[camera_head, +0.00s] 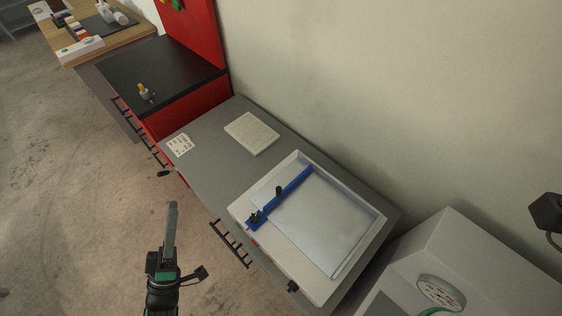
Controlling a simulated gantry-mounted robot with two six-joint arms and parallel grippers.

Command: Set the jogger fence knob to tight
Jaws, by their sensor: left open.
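The jogger is a white shallow tray (357,262) with a bluish floor, on the grey counter at the centre right. A blue fence (295,184) lies across its left part. A small black knob (254,217) sits at the fence's near end, and a black upright piece (279,190) stands midway along it. Which setting the knob is at is too small to tell. Small coloured marks show on the tray's near-left wall. My left gripper (188,238) is open and empty, in front of the counter and left of the tray, apart from the knob.
A white paper stack (252,133) and a printed card (180,144) lie on the grey counter (209,168). Black drawer handles (229,243) stick out in front. A white machine with a dial (441,291) stands at right. A wall runs behind. The floor at left is clear.

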